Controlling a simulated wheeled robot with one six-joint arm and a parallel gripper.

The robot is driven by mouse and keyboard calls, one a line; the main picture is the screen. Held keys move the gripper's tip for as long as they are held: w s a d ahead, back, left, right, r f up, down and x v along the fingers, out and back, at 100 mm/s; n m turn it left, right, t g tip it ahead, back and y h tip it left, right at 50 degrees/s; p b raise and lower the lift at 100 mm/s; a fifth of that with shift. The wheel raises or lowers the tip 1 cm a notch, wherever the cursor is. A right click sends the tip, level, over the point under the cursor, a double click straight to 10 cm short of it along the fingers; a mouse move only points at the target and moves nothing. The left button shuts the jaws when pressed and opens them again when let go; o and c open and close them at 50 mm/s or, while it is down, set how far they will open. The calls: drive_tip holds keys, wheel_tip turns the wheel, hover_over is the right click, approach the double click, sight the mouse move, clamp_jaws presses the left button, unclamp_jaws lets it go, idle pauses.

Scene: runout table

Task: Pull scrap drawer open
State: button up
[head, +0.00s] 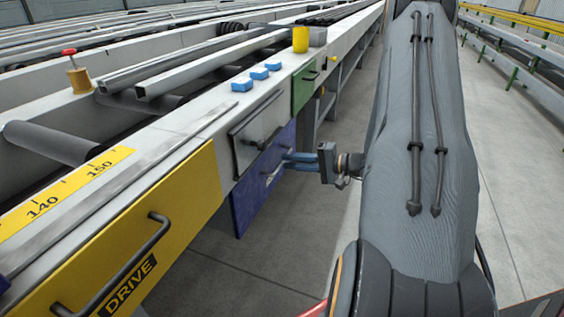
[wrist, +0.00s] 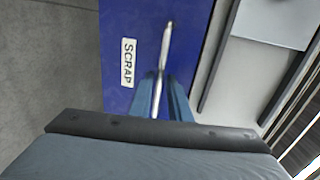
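The scrap drawer (head: 246,207) is the dark blue front low on the table's side, below a grey panel; in the wrist view its blue face (wrist: 124,22) carries a white SCRAP label (wrist: 128,62). Its bar handle (head: 271,176) shows as a thin pale bar in the wrist view (wrist: 166,45). My gripper (head: 286,161) is at the handle, its blue fingers (wrist: 163,90) on either side of the bar. I cannot tell whether they press on it. The drawer front looks about flush with its neighbours.
A yellow DRIVE drawer (head: 185,210) with a dark handle is at the near left, a green panel (head: 304,88) beyond. A grey panel (head: 262,124) with a dark handle sits above the blue front. Blue blocks (head: 259,73) lie on the tabletop. The floor (head: 300,240) in front looks clear.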

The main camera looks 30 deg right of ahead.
drive_tip(key=shift+x, duration=1.8)
drive_tip(key=shift+s, duration=0.1)
clamp_jaws()
